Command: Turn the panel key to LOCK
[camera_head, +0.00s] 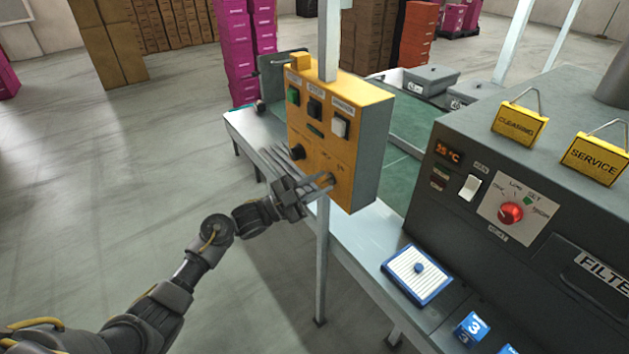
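The yellow control panel (365,135) hangs on a grey post above the line's edge. Its face has a green button, a black switch and a white switch in the upper row, and a black knob (297,152) lower left. My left gripper (324,182) reaches in from the left, with its fingertips at the lower right of the panel face. The panel key is not clearly visible; the fingers cover that spot. I cannot tell whether the fingers are closed on anything. The small labels, LOCK included, are unreadable. My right gripper is out of view.
At right a grey machine (470,260) carries a red dial (510,213), a white switch and yellow CLEANING (518,124) and SERVICE (597,157) signs. Grey bins stand behind the panel. The floor at left is clear.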

